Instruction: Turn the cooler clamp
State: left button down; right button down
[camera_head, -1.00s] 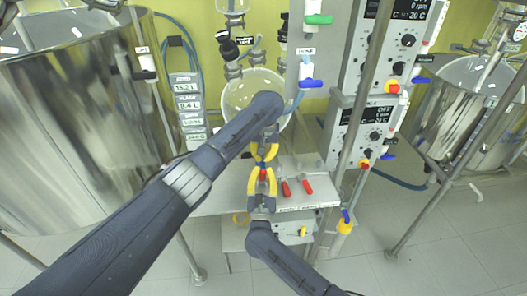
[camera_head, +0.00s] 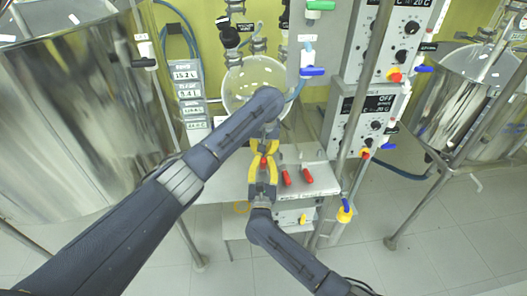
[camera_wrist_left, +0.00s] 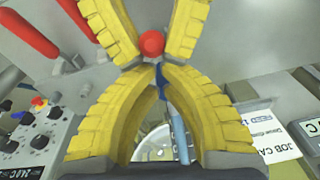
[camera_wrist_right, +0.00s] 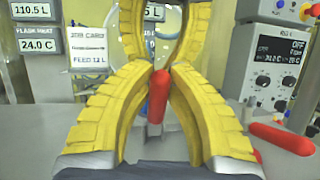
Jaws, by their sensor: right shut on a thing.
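A red clamp handle (camera_head: 264,161) stands at the front of the bench between my two yellow-fingered grippers. My right gripper (camera_wrist_right: 158,82) is shut on it, with a finger on each side of the red grip in the right wrist view. In the head view my right gripper (camera_head: 263,165) reaches it from the near side. My left gripper (camera_wrist_left: 151,70) comes from the far side, its fingertips close together beside the handle's rounded red end (camera_wrist_left: 151,43). I cannot tell whether it touches the handle.
Two more red handles (camera_head: 286,178) (camera_head: 307,176) stand close on the right. A round glass vessel (camera_head: 254,75) is behind my left forearm. Control units (camera_head: 375,110) and a metal post (camera_head: 362,120) stand to the right, a large steel vessel (camera_head: 75,110) to the left.

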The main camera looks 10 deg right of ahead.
pick_arm(q)
jog(key=shift+s, duration=0.1)
jog(key=shift+s+f, duration=0.2)
jog(key=shift+s, duration=0.45)
pick_arm(e)
jog(key=c, duration=2.1)
grip_release()
jog(key=shift+c, duration=0.2)
jog(key=o, duration=0.8)
jog(key=shift+r, duration=0.2)
pick_arm(q)
jog(key=shift+f, duration=0.1)
pick_arm(e)
jog(key=shift+o, duration=0.3)
jog(key=shift+r, duration=0.1)
